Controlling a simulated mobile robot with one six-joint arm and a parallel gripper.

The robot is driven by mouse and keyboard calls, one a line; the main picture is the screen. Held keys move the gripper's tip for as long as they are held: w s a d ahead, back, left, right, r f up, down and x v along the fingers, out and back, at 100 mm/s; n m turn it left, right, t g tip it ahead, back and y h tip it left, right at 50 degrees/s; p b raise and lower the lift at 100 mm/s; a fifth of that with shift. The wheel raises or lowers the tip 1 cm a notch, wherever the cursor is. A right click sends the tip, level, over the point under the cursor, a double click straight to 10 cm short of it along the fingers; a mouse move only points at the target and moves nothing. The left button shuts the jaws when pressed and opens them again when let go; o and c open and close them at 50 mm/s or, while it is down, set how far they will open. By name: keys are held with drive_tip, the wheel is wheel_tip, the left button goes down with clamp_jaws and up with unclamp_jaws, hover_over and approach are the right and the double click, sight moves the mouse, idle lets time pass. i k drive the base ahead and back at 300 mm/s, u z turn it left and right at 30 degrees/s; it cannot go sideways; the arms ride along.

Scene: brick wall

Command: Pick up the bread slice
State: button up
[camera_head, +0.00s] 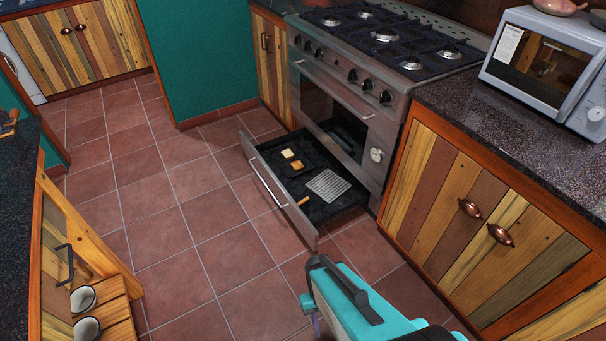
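Two small bread-like pieces lie in the open drawer (322,222) below the oven. One is a pale slice (288,153), and a browner, toast-coloured piece (297,166) lies just in front of it. From this view I cannot tell which is the bread slice of the task. Both lie on the dark drawer floor toward its back left. Part of my own teal and black body shows at the bottom centre, in front of the drawer and apart from it. I cannot make out my gripper's fingertips in this view.
A wire rack (328,185) and a small wooden-handled item (303,201) also lie in the drawer. The oven (338,110) stands behind it. A cabinet (470,215) under the counter is on the right. Tiled floor (190,220) is clear left of the drawer.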

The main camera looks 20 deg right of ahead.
sight(297, 165)
drive_tip(key=k, duration=0.9)
drive_tip(key=u, duration=0.15)
drive_tip(key=i, duration=0.6)
drive_tip(key=u, duration=0.45)
drive_tip(key=i, duration=1.15)
drive_tip(key=u, duration=0.05)
